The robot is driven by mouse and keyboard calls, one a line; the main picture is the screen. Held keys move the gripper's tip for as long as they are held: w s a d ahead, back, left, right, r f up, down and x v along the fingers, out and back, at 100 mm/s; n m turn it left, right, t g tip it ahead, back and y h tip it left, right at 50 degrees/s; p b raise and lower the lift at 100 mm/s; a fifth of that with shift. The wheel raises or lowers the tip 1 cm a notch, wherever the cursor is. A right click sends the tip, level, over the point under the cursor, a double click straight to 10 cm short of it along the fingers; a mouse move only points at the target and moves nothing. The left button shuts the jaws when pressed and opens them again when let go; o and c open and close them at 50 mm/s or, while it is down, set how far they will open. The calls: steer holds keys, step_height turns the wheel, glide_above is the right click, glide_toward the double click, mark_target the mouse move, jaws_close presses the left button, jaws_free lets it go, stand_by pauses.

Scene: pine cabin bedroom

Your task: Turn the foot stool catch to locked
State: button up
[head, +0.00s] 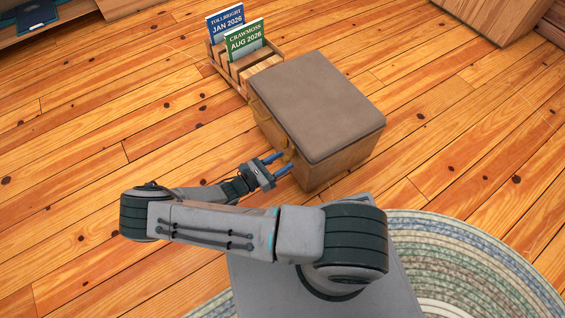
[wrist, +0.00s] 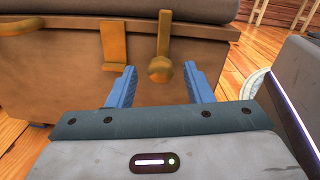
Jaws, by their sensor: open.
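The foot stool (head: 318,105) is a wooden box with a padded brown-grey top, standing on the plank floor. In the wrist view its wooden side (wrist: 60,75) fills the upper picture. On that side is a brass catch (wrist: 162,50), an upright bar with a round knob (wrist: 160,69) at its lower end. A wider brass plate (wrist: 114,45) is to its left. My gripper (head: 279,165) is at the stool's near left side. In the wrist view my gripper (wrist: 161,88) is open, its blue fingers apart below and either side of the knob. I cannot tell whether they touch the stool.
A wooden rack (head: 243,66) holding a blue magazine (head: 226,20) and a green magazine (head: 246,40) stands behind the stool's left side. A braided rug (head: 470,265) lies at the lower right. The floor to the left is clear.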

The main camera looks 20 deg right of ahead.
steer(key=shift+w+d, duration=0.15)
steer(key=shift+d, duration=0.2)
steer(key=c, duration=1)
steer(key=shift+n+g+p, duration=0.5)
steer(key=shift+n+p, duration=0.85)
steer(key=shift+n, duration=7.35)
